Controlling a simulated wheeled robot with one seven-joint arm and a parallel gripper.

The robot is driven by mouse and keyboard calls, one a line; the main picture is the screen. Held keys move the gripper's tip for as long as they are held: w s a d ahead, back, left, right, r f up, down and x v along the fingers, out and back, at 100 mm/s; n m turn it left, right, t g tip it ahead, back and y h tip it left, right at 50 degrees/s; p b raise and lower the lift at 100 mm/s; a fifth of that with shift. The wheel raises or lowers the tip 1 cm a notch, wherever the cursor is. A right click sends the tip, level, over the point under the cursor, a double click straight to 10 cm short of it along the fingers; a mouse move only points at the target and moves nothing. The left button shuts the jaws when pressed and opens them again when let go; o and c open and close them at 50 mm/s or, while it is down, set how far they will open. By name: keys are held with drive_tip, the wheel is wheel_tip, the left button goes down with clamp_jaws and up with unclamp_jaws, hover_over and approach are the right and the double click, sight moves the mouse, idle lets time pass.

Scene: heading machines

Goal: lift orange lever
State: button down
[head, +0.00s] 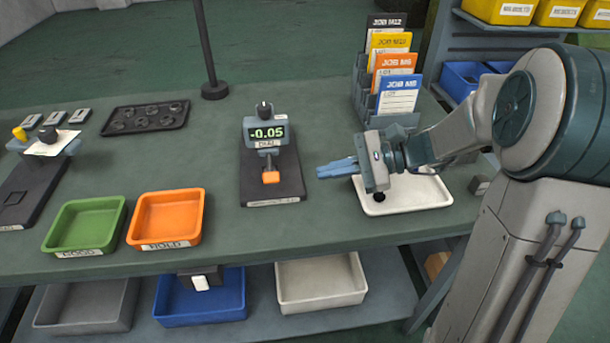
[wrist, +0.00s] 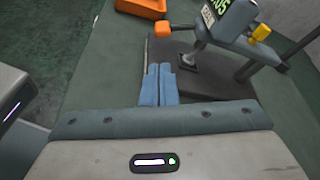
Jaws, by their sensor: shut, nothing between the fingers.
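A gauge (head: 264,128) stands on a dark base plate, its green display reading -0.05. The orange lever (head: 270,177) sticks out at the front, below the display. In the wrist view the lever's orange end (wrist: 163,30) shows ahead of the fingers, left of the gauge (wrist: 228,15). My gripper (head: 320,171) is to the right of the gauge, pointing left, apart from the lever. Its blue fingers are together and empty, and they also show in the wrist view (wrist: 159,70).
A white tray (head: 440,204) lies under my gripper. A rack of job cards (head: 395,95) stands behind it. The orange tray (head: 165,243) and green tray (head: 82,247) lie to the left. A dark post (head: 208,50) stands behind the gauge. The bench between fingers and gauge looks clear.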

sight(287, 194)
drive_tip(key=x, duration=0.9)
drive_tip(key=shift+s+a+f, duration=0.1)
drive_tip(key=shift+a, duration=0.1)
drive_tip(key=shift+d, duration=0.1)
